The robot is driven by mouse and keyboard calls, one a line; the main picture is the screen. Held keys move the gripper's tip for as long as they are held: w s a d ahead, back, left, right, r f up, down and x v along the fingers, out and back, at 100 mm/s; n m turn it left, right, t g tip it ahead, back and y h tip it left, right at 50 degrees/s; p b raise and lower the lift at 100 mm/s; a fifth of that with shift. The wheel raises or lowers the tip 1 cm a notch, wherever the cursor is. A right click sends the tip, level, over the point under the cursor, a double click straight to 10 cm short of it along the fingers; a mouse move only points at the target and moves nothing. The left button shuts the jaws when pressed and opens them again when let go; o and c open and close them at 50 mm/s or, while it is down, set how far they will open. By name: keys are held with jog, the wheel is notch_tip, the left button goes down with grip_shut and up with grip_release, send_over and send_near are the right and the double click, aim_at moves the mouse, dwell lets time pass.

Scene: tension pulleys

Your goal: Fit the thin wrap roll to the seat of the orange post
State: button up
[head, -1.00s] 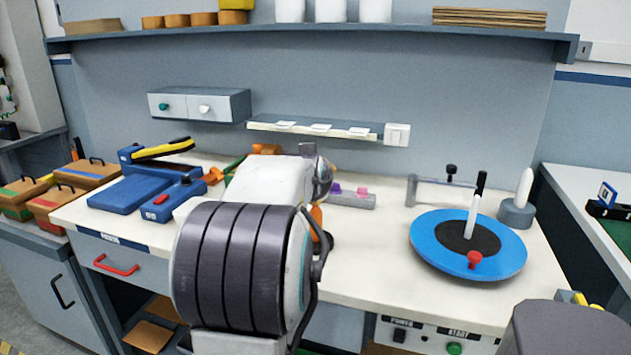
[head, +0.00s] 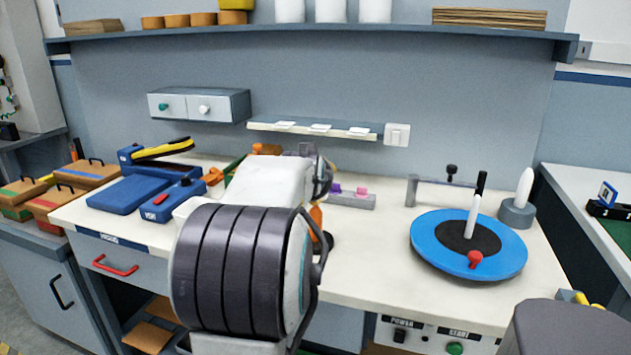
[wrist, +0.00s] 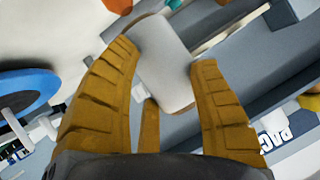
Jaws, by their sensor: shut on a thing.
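In the head view my arm hides the gripper and the roll. An upright orange piece (head: 316,216), perhaps the orange post, stands on the bench just right of my arm and is partly covered by it. An orange thing (wrist: 118,4) shows at the wrist view's top edge, cut off. I cannot make out a seat.
A blue turntable (head: 428,246) with a pale upright post is on the bench's right. A white rounded post in a grey base (head: 516,213) stands behind it. Blue equipment (head: 130,193) fills the bench's left. A shelf (head: 330,34) runs along the back.

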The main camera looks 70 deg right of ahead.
aim_at(316, 225)
jog(key=shift+f+b, duration=0.25)
jog(key=shift+b, duration=0.1)
jog(key=shift+f+b, duration=1.1)
jog(key=shift+b, duration=0.05)
jog(key=shift+f+b, duration=0.4)
jog(key=shift+b, duration=0.1)
dwell(0.6)
jog(key=shift+f+b, duration=1.2)
jog(key=shift+f+b, duration=0.2)
jog(key=shift+b, duration=0.1)
dwell(0.6)
jog(key=shift+f+b, duration=1.15)
jog(key=shift+f+b, duration=0.5)
dwell(0.5)
jog(key=shift+f+b, duration=0.85)
jog(key=shift+f, duration=0.05)
jog(key=shift+f, duration=0.3)
